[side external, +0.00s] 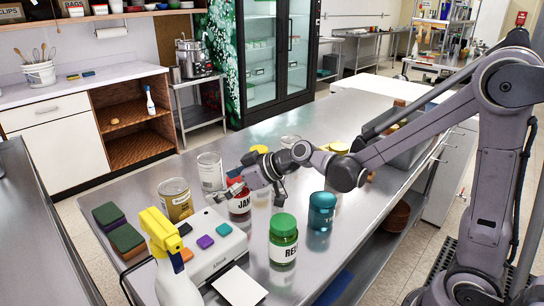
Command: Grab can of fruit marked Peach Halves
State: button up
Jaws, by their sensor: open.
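I cannot tell which can is marked Peach Halves. My gripper (236,189) is open, reaching left over the counter. It overlaps the top of a red jar marked JAM (240,207) in the picture. It is apart from the gold can, to that can's right. Whether anything lies between its fingers is hard to see.
A green-lidded jar (283,240) and a teal jar (321,211) stand in front of my arm. A yellow-topped spray bottle (166,250), a white box with coloured pads (211,247) and green sponges (117,231) crowd the left front. Yellow-lidded items stand behind the arm.

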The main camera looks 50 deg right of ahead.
aim_at(175, 194)
jog(key=shift+n+t+y, duration=0.5)
jog(key=shift+t, duration=0.1)
jog(key=x, duration=0.5)
jog(key=d+x, duration=0.1)
jog(key=x, duration=1)
jog(key=shift+w+d+f, duration=0.15)
jog(key=shift+w+f, duration=0.1)
jog(key=shift+w, duration=0.1)
jog(key=c, duration=1.5)
jog(key=shift+c, duration=1.4)
jog(key=shift+r, duration=0.2)
